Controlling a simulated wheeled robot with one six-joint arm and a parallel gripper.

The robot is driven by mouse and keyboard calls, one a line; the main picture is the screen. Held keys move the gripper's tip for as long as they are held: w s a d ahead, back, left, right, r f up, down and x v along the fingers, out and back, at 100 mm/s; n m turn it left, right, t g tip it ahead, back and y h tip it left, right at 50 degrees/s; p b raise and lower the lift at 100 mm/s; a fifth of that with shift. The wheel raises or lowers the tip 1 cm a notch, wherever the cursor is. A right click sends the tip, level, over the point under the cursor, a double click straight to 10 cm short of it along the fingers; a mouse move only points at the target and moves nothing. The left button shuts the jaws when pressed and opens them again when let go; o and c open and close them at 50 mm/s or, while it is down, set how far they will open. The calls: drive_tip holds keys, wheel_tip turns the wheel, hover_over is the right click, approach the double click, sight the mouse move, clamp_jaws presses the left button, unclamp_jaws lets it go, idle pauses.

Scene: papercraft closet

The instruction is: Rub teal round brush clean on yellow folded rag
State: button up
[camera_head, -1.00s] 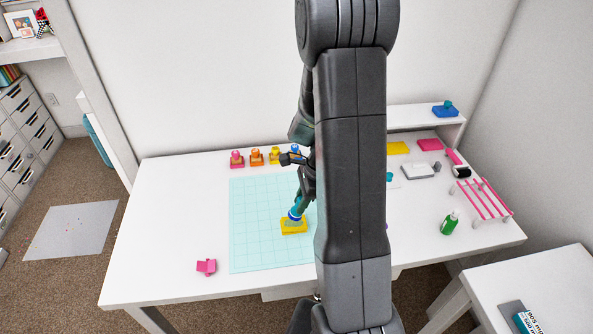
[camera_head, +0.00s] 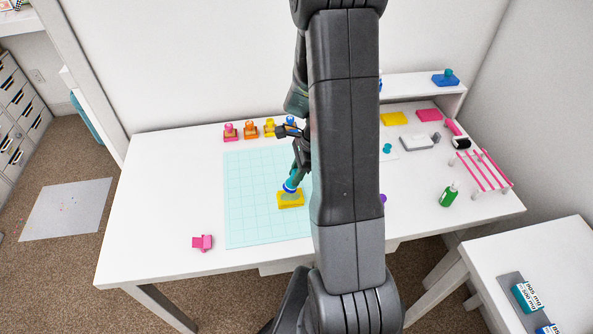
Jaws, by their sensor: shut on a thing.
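My gripper (camera_head: 299,168) is over the teal cutting mat (camera_head: 252,222) and is shut on the teal round brush (camera_head: 291,184). The brush points down and leans slightly, with a blue and white band near its lower end. That lower end is at the yellow folded rag (camera_head: 291,203), which lies on the mat with a greyish smudge on its top. The brush appears to touch the rag, but the exact contact is too small to make out. My arm hides the mat's right part.
Pink, orange, yellow and blue stamp-like pieces (camera_head: 250,130) stand behind the mat. A pink clip (camera_head: 202,242) lies at front left. A green bottle (camera_head: 449,195) and a pink-barred rack (camera_head: 484,172) stand at right. The table's left side is clear.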

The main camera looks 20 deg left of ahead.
drive_tip(key=shift+f+b, duration=0.4)
drive_tip(key=shift+f, duration=0.55)
drive_tip(key=shift+d+f+b, duration=0.1)
drive_tip(key=shift+f+b, duration=0.25)
drive_tip(key=shift+f, duration=0.4)
idle(0.6)
drive_tip(key=shift+w+d, duration=0.1)
drive_tip(key=shift+w+d, duration=0.25)
drive_tip(key=shift+d, duration=0.15)
drive_tip(key=shift+s+a+p, duration=0.15)
drive_tip(key=shift+s+a, duration=0.15)
drive_tip(key=shift+a, duration=0.2)
drive_tip(key=shift+s+a+p, duration=0.15)
drive_tip(key=shift+s+a, duration=0.15)
drive_tip(key=shift+a, duration=0.2)
drive_tip(key=shift+w+d, duration=0.3)
drive_tip(key=shift+d, duration=0.2)
drive_tip(key=shift+w+d, duration=0.25)
drive_tip(key=shift+d, duration=0.2)
drive_tip(key=shift+s+a, duration=0.1)
drive_tip(key=shift+a, duration=0.05)
